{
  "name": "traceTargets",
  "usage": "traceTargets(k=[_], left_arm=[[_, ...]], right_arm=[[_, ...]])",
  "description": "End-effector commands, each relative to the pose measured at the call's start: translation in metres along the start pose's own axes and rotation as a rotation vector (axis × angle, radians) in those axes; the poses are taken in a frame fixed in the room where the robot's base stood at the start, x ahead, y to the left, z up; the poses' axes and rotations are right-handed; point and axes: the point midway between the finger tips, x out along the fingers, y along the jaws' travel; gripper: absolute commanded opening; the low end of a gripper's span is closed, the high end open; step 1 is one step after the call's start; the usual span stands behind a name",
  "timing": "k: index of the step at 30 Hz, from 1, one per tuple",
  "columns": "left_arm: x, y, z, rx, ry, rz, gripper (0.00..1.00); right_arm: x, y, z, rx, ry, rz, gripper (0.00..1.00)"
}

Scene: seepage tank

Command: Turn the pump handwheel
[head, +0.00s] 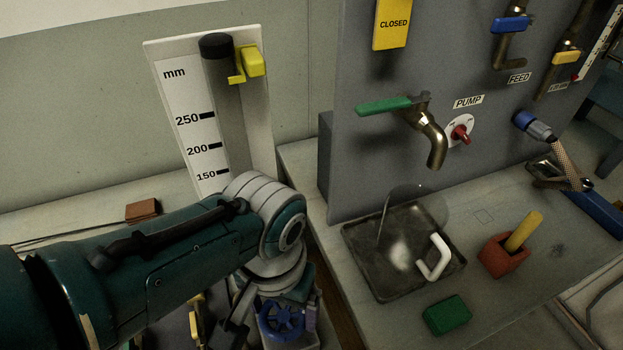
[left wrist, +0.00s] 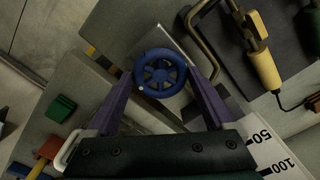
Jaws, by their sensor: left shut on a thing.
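The handwheel (head: 283,320) is a small blue spoked wheel low in the head view, partly hidden by my left wrist. In the left wrist view the handwheel (left wrist: 160,73) lies face-on, with its rim and spokes clear. My left gripper (left wrist: 161,76) has its purple fingers on opposite sides of the rim, shut on the wheel. In the head view my left arm comes in from the left and bends down over the wheel. My right gripper is not in view.
A grey panel carries a green-handled tap (head: 385,105) and a red knob (head: 460,134) under the PUMP label. Below stand a metal tray (head: 365,285), a green block (head: 446,315) and a red cup (head: 500,258). A gauge board (head: 165,95) stands behind my arm.

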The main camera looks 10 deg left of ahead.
Motion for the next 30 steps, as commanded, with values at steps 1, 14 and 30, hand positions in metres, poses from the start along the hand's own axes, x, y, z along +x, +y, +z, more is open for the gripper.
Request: traceTargets(k=[1,14,30], left_arm=[[-0.0011,0.0011,-0.0004,-0.029,0.0,0.003,0.32],[-0.0007,0.0009,-0.0007,-0.162,0.001,0.002,0.32],[-0.0006,0.0005,-0.0008,-0.167,0.002,0.001,1.0]], right_arm=[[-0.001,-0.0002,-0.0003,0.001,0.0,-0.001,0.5],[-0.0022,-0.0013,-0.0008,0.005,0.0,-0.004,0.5],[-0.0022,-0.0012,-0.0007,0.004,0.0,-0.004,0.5]])
